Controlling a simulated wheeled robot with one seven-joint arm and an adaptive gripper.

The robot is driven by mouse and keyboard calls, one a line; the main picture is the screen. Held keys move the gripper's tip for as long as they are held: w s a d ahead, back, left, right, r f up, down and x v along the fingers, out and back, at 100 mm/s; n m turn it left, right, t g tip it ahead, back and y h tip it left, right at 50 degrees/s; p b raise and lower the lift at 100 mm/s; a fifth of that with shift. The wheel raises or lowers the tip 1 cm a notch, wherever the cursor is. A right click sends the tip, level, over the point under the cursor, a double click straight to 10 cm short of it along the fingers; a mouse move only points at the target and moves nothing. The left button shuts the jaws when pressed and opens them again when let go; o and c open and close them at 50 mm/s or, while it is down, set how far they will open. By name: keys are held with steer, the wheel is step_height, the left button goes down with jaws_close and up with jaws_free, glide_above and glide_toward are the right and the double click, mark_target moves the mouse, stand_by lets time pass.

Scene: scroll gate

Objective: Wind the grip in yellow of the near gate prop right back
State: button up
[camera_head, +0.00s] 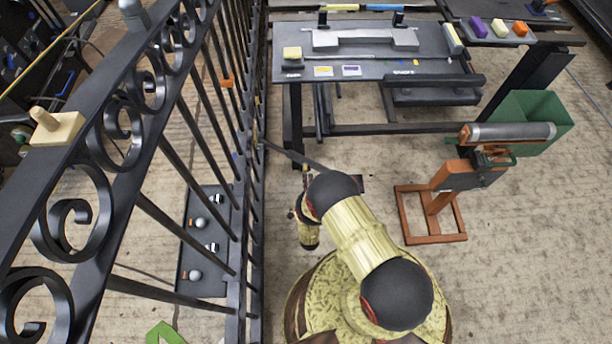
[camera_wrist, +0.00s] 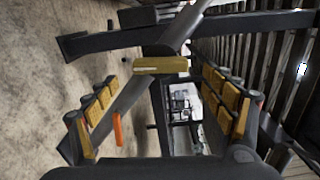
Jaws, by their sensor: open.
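The dark wrought-iron gate (camera_head: 66,212) runs up the left side of the head view. A dark slanting bar (camera_head: 290,156), which looks like the near gate prop, reaches from the gate's bars to my arm's end. In the wrist view a yellow block (camera_wrist: 160,66), which looks like the prop's grip, sits across a dark rod (camera_wrist: 183,27). My gripper (camera_wrist: 160,86) is open. Its yellow-padded fingers stand to the left and right, with the block between and a little beyond them. I see no contact. In the head view my arm largely hides the gripper.
A dark workbench (camera_head: 290,72) stands at the back. An orange stand (camera_head: 438,202) with a grey roller and a green bin (camera_head: 545,112) are at the right. A wooden knob block (camera_head: 55,127) sits on the gate's top rail. Open floor lies between.

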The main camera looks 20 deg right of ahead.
steer(key=v, duration=0.6)
steer(key=shift+s, duration=0.1)
steer(key=shift+c, duration=0.3)
